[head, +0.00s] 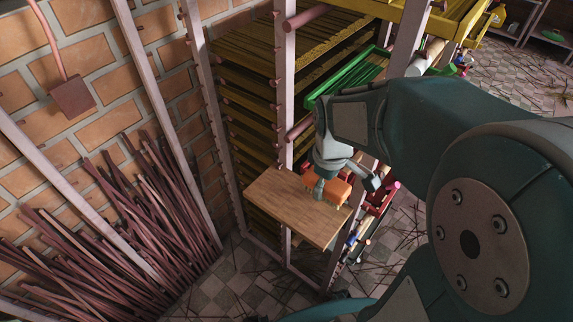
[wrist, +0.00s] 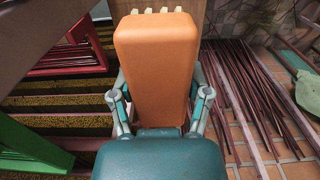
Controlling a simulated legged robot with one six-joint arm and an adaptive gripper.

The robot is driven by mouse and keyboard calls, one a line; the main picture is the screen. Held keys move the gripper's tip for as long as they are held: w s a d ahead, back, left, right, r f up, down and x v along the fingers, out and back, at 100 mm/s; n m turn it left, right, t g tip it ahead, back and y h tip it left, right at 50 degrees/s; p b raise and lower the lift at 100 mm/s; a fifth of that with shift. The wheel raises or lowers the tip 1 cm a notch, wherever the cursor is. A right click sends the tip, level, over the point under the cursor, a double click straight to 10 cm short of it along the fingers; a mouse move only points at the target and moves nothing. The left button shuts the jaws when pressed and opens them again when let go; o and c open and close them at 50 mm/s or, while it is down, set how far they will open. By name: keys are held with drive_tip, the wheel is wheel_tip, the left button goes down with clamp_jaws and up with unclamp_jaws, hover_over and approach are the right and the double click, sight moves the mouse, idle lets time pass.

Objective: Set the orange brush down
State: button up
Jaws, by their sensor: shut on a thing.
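The orange brush (wrist: 157,65) fills the middle of the wrist view, its broad orange back toward the camera and pale bristle tufts showing at its far end. My gripper (wrist: 160,100) has one finger on each side of the brush and is shut on it. In the head view the orange brush (head: 333,190) is at the wooden board (head: 285,205), over its right part, with my gripper (head: 322,185) at it. My gripper hides part of the brush. I cannot tell whether the brush touches the board.
A metal rack (head: 285,90) with stacked trays of yellowish sticks stands behind the board. A green tray (head: 350,75) sits above it. Bundles of dark red sticks (head: 100,225) lean on the brick wall at left. The board's left part is bare.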

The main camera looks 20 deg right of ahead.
hover_over(295, 202)
wheel_tip(295, 202, down, 6)
drive_tip(key=shift+s+d+f, duration=0.1)
drive_tip(key=shift+s+f, duration=0.05)
drive_tip(key=shift+f, duration=0.05)
drive_tip(key=shift+w+f, duration=0.2)
drive_tip(key=shift+f, duration=0.1)
wheel_tip(295, 202, down, 3)
drive_tip(key=shift+f, duration=0.1)
drive_tip(key=o, duration=1)
wheel_tip(295, 202, up, 12)
drive_tip(key=s+r+m+t, duration=0.2)
drive_tip(key=s+r, duration=0.1)
drive_tip(key=s, duration=0.1)
drive_tip(key=s+r+m+t, duration=0.1)
drive_tip(key=s+r+m, duration=0.1)
drive_tip(key=s, duration=0.3)
drive_tip(key=s+r+m+t, duration=0.2)
drive_tip(key=s+r+m, duration=0.1)
drive_tip(key=s+r, duration=0.1)
drive_tip(key=shift+s+r+t, duration=0.3)
drive_tip(key=shift+s+r, duration=0.05)
drive_tip(key=shift+s, duration=0.3)
